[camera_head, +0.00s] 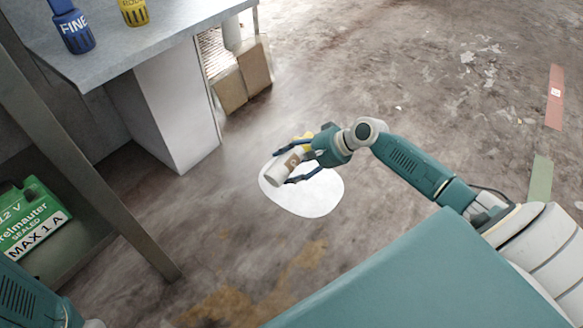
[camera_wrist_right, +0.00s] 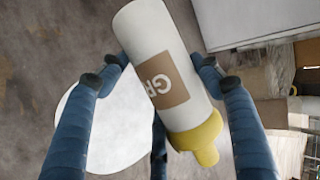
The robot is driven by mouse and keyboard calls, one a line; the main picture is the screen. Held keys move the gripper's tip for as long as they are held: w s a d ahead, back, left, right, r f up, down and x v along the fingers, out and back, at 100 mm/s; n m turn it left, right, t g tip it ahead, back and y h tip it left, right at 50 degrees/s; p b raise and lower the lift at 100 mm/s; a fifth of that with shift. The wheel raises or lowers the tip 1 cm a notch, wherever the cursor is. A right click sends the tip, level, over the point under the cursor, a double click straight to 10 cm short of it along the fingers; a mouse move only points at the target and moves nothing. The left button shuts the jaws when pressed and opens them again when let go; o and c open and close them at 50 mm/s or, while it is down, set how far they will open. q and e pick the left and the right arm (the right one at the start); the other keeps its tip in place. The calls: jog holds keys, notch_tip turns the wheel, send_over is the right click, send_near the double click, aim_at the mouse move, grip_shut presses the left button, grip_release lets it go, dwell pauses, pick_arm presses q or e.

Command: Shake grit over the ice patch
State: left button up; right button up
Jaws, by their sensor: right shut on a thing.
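A white bottle with a brown label and a yellow cap (camera_head: 283,166) is held by my right gripper (camera_head: 297,166), whose fingers are around it. The bottle also shows in the right wrist view (camera_wrist_right: 160,55), tilted, with part of the label lettering readable as "GR" and the yellow cap at the lower right. The white ice patch (camera_head: 308,196) lies on the floor, below the gripper and bottle in the head view. It shows in the wrist view too (camera_wrist_right: 110,130), partly behind the fingers. My left gripper is not in view; a piece of my left arm shows at the bottom left.
A grey bench (camera_head: 150,50) at the upper left carries a blue bottle marked "FINE" (camera_head: 73,28) and a yellow bottle (camera_head: 134,12). Cardboard boxes (camera_head: 230,90) stand beside it. A green battery box (camera_head: 32,215) is at the left, behind a slanted post (camera_head: 95,165).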

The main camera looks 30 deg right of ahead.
aim_at(298, 151)
jog(key=shift+w+f+y+b, duration=0.1)
jog(key=shift+f+y+b, duration=0.25)
jog(key=shift+b, duration=0.4)
jog(key=shift+w+d+r+m+y, duration=0.1)
jog(key=shift+d+r+m+y, duration=0.05)
jog(key=shift+r+m+y, duration=0.5)
jog(key=y+b, duration=0.1)
jog(key=r+m+g+y+b, duration=0.1)
jog(key=y, duration=0.1)
jog(key=shift+w+d+r+m, duration=0.1)
jog(key=shift+d+m, duration=0.1)
jog(key=shift+m, duration=0.05)
jog(key=r+m+y+b, duration=0.1)
jog(key=d+y+b, duration=0.1)
jog(key=b, duration=0.1)
jog(key=shift+w+r+m+y, duration=0.15)
jog(key=shift+r+m+y, duration=0.15)
jog(key=shift+r+m, duration=0.1)
jog(key=shift+d+r+y+b, duration=0.15)
jog(key=shift+r+y+b, duration=0.15)
jog(key=shift+r+b, duration=0.1)
dwell(1.4)
